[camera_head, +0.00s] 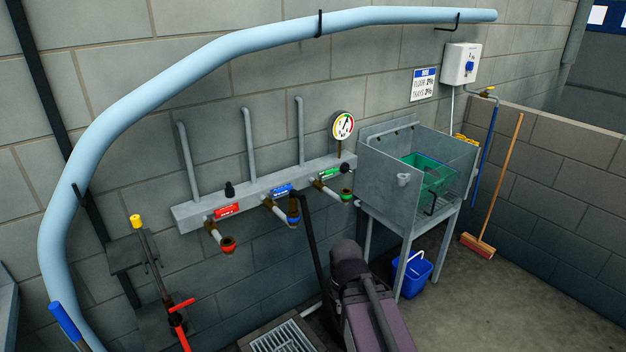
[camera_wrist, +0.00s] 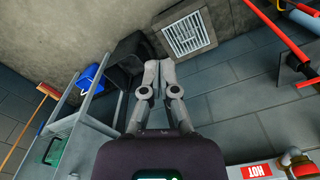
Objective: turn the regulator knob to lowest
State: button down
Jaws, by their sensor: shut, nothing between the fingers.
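A grey manifold rail (camera_head: 262,193) runs along the block wall in the head view. A round dial gauge (camera_head: 342,125) with a coloured scale stands above its right end. Black knobs sit on the rail, one under the gauge (camera_head: 345,168) and one near the red label (camera_head: 230,189); I cannot tell for certain which is the regulator knob. My gripper (camera_wrist: 158,66) shows in the wrist view with its fingers together and empty, pointing toward the floor and wall base. No knob shows near the fingertips there. I cannot make out the fingers in the head view.
Red, blue and green labelled valves with outlets jut from the rail. A metal sink (camera_head: 385,185) holding a green crate (camera_head: 425,177) stands right of it, with a blue bucket (camera_head: 412,273) below. A pale blue pipe (camera_head: 95,150) arches overhead. A floor drain (camera_wrist: 190,35) shows ahead.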

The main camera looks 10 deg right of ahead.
aim_at(344, 167)
jog(key=k, duration=1.3)
jog(key=z, duration=0.25)
jog(key=i, duration=1.8)
jog(key=u, duration=0.45)
